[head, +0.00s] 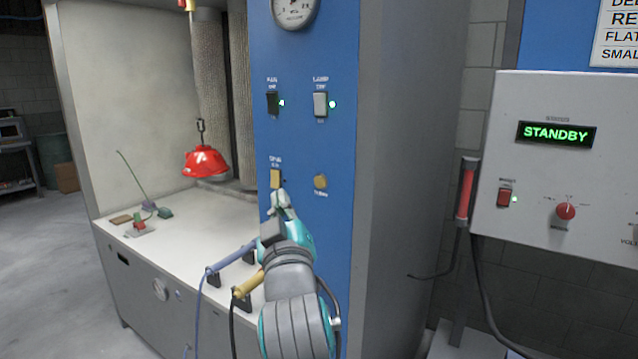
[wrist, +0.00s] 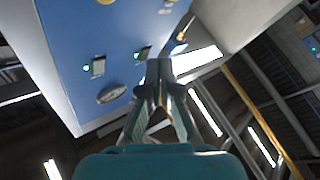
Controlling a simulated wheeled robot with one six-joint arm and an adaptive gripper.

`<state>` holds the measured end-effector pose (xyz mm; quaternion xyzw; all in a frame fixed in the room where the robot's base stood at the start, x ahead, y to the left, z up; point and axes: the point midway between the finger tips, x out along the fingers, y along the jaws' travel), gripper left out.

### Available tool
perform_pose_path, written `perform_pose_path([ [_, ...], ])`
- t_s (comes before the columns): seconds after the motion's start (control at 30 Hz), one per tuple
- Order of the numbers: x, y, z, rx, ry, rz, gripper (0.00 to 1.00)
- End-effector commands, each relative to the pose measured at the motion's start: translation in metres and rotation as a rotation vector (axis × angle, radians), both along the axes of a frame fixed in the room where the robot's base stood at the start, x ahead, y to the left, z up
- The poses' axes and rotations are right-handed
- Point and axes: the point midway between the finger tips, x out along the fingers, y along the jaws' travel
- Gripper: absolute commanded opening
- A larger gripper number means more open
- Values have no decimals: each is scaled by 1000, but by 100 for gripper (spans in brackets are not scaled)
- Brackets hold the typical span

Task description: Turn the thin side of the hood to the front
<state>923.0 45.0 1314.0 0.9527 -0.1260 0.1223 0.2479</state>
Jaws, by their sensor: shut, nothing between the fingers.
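The red hood (head: 205,162) hangs from a hook over the white worktop, inside the booth left of the blue panel. Which way its thin side faces is too small to tell. My gripper (head: 279,196) is shut and empty at the blue panel, right of the hood and apart from it. Its tips are just below a small yellow switch (head: 276,179); I cannot tell whether they touch it. In the wrist view the shut fingers (wrist: 160,72) stand in front of the blue panel's edge. The hood is not visible in the wrist view.
Above are a black switch (head: 273,103) and a grey switch (head: 320,104), both with green lights. Blue and yellow tools (head: 245,283) rest near my arm. A grey control box (head: 560,165) reads STANDBY.

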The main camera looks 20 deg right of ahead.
Motion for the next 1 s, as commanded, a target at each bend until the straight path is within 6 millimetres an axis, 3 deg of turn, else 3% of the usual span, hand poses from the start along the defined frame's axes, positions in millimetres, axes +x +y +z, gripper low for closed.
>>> perform_pose_path([
  [0.27, 10, -15, 0, 0, 1, -3, 0],
  [0.7, 42, -58, -1, -1, 2, -2, 0],
  [1.0, 51, -71, 0, 0, 0, 0, 0],
])
